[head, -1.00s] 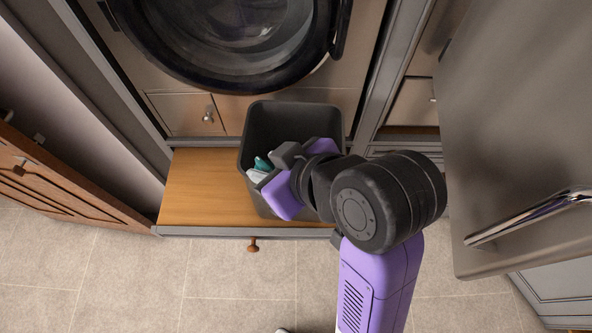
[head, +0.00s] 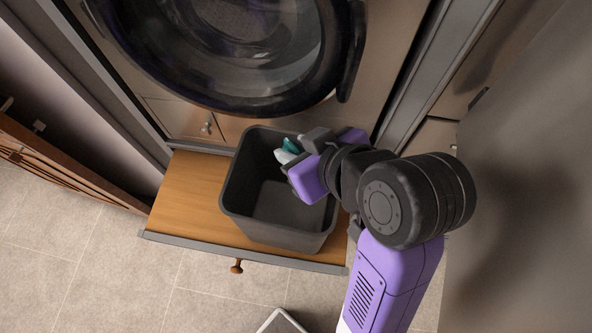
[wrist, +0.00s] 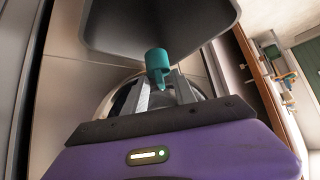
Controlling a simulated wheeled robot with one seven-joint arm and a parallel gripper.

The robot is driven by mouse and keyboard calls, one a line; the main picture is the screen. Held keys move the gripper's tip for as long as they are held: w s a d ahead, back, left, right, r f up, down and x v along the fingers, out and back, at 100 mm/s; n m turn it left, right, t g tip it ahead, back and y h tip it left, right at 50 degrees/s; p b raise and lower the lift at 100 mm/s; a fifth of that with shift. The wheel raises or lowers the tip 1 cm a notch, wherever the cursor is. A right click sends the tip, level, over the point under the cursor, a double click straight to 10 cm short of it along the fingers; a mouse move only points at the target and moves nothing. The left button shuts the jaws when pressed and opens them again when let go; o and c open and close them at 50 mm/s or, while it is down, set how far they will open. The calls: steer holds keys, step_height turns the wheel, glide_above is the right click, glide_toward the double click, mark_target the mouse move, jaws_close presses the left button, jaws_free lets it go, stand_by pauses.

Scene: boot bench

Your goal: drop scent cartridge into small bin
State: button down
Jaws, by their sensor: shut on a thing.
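The wrist view also shows the teal cartridge (wrist: 158,62) held upright between the two grey fingers. The small bin (head: 240,236) is dark grey and open-topped. It stands on the wooden bench surface, and the inside that shows looks empty. In the head view my gripper is at the bin's upper right, with the cartridge over the back right part of the opening. The cartridge's height above the rim is hard to tell. The gripper hides part of the right rim.
The wooden pull-out surface (head: 182,205) has free room left of the bin. A front-loading washer (head: 235,50) stands behind it. A large grey door or panel (head: 530,200) is close to my arm on the right. Tiled floor (head: 120,270) lies in front.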

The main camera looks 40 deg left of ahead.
steer(key=shift+f, duration=2.8)
steer(key=c, duration=0.9)
jaws_free()
steer(key=b+v, duration=0.1)
steer(key=v, duration=0.6)
steer(key=shift+s+d+r, duration=0.1)
steer(key=shift+d+r, duration=0.2)
